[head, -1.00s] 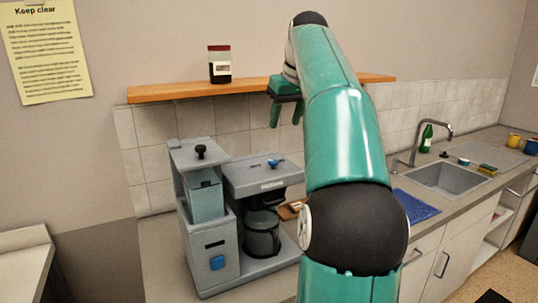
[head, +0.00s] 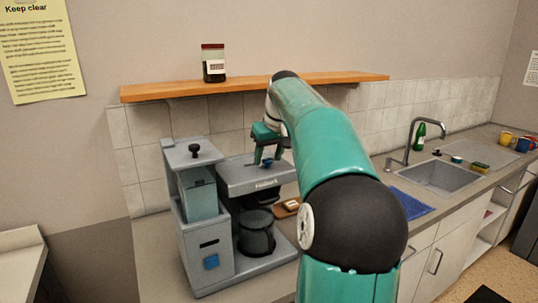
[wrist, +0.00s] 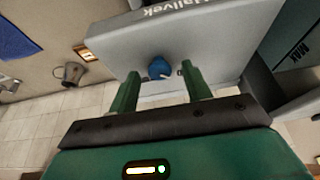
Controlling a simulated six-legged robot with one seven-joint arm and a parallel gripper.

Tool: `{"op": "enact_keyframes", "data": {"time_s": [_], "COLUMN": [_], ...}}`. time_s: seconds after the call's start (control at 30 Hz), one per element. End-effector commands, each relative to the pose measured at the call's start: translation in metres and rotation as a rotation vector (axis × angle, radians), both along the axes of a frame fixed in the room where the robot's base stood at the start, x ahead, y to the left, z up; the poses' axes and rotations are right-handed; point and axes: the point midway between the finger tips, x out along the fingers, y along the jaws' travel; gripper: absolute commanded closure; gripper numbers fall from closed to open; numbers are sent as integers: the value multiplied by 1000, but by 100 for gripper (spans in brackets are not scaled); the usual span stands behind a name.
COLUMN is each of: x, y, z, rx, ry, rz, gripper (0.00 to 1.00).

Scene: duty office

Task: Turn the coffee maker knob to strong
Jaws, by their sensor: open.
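The grey coffee maker (head: 207,240) stands on the counter against the tiled wall, with a dark glass pot (head: 256,235) under its brew head (head: 255,182). A blue knob (wrist: 159,68) sits on top of the brew head. My gripper (head: 268,160) is just above the brew head, fingers pointing down, and largely hides the knob in the head view. In the wrist view my gripper (wrist: 160,75) is open, with the blue knob between and slightly past its two green fingertips. I see a gap on each side; contact is not visible. The knob's setting marks are not readable.
A black knob (head: 194,150) tops the machine's left column, and a blue button (head: 211,262) is on its front. A wooden shelf (head: 160,92) with a jar (head: 213,64) runs above. A blue cloth (head: 412,204) and a sink (head: 440,176) are at right.

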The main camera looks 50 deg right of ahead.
Motion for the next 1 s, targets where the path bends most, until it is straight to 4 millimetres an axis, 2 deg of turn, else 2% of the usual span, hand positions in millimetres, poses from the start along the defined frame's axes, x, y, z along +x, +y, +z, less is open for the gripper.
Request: {"op": "enact_keyframes", "data": {"time_s": [0.07,0.1,0.3,0.67,1.0], "x": [0,0,0,1,3], "y": [0,0,0,1,4], "z": [0,0,0,1,1], "rx": [0,0,0,-2,-3], "ry": [0,0,0,0,-2], "rz": [0,0,0,-35,-235], "gripper": [52,55,95,96,96]}}
